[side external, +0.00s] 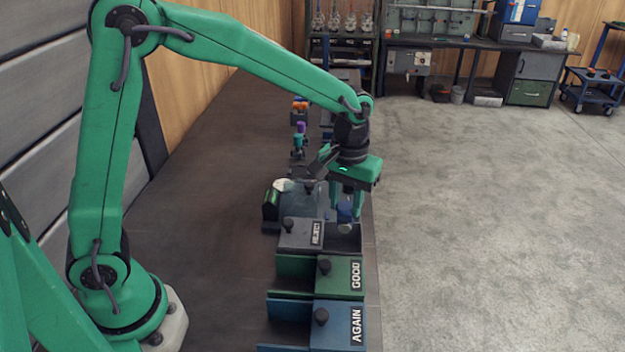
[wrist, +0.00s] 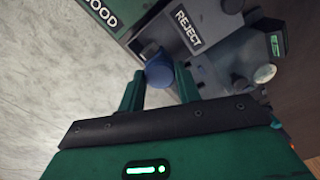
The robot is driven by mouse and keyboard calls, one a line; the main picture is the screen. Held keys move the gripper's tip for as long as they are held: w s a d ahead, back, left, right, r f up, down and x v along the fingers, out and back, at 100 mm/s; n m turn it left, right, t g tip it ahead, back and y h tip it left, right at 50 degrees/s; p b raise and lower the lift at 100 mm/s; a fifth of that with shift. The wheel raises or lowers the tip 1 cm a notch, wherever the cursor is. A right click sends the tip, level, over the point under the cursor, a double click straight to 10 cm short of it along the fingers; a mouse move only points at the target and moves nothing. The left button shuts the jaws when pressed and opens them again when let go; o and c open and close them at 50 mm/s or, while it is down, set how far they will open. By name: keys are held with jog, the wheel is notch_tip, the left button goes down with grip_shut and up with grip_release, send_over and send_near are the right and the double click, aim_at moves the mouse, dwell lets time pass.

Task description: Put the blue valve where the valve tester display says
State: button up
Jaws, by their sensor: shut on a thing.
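My gripper (side external: 346,203) points down with its green fingers shut on the blue valve (side external: 344,212). The valve also shows between the fingertips in the wrist view (wrist: 159,73). It is over the uncovered right part of the grey REJECT box (side external: 347,240); whether it touches the box is unclear. The REJECT lid (side external: 299,234) sits to the left. The green GOOD box (side external: 295,268) and blue AGAIN box (side external: 290,309) stand nearer the camera, their lids to the right. The tester display (wrist: 276,46) glows green, its text too small to read.
Behind the boxes is a grey-blue device (side external: 312,200). Several coloured valves (side external: 299,125) stand farther back. Black knobs rise from the box lids.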

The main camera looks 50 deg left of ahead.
aim_at(346, 223)
jog(key=shift+f, duration=1.4)
jog(key=shift+f, duration=2.85)
dwell(1.4)
jog(key=o, duration=1.2)
jog(key=shift+o, duration=0.3)
jog(key=shift+d+r, duration=0.1)
jog(key=shift+o, duration=0.2)
jog(key=shift+w+r, duration=0.15)
jog(key=shift+r, duration=0.6)
jog(key=shift+o, duration=0.7)
jog(key=shift+r, duration=2.65)
